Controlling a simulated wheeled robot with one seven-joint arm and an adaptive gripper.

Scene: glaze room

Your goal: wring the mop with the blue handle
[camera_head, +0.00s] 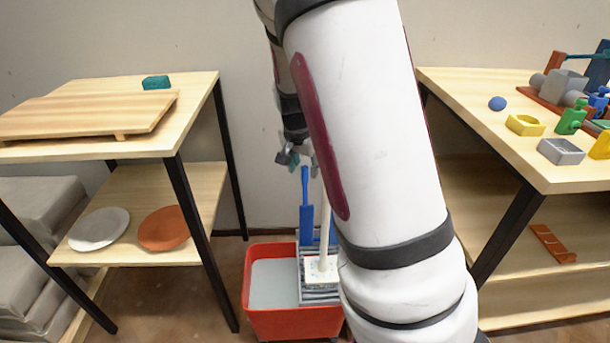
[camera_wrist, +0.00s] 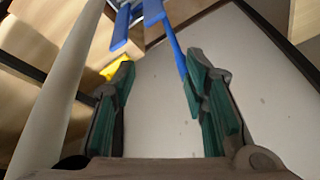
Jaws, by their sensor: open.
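In the head view a red mop bucket (camera_head: 295,322) with a grey wringer stands on the floor between two tables. A blue handle (camera_head: 306,222) rises upright at the wringer. A pale mop pole (camera_head: 325,225) stands beside it, its whitish mop head (camera_head: 320,273) on the wringer; my arm hides part of the bucket's right side. My gripper (camera_head: 300,161) is open just above the blue handle's top. In the wrist view my gripper (camera_wrist: 160,62) is open, and a blue bar (camera_wrist: 174,52) shows between the fingertips, near the right one. The pale pole (camera_wrist: 65,85) runs along the left.
The left table (camera_head: 205,88) holds a wooden board (camera_head: 85,112) and a teal block (camera_head: 156,82), with two plates on its lower shelf. The right table (camera_head: 470,100) holds several coloured blocks and a blue ball (camera_head: 497,103). A plain wall is behind the bucket.

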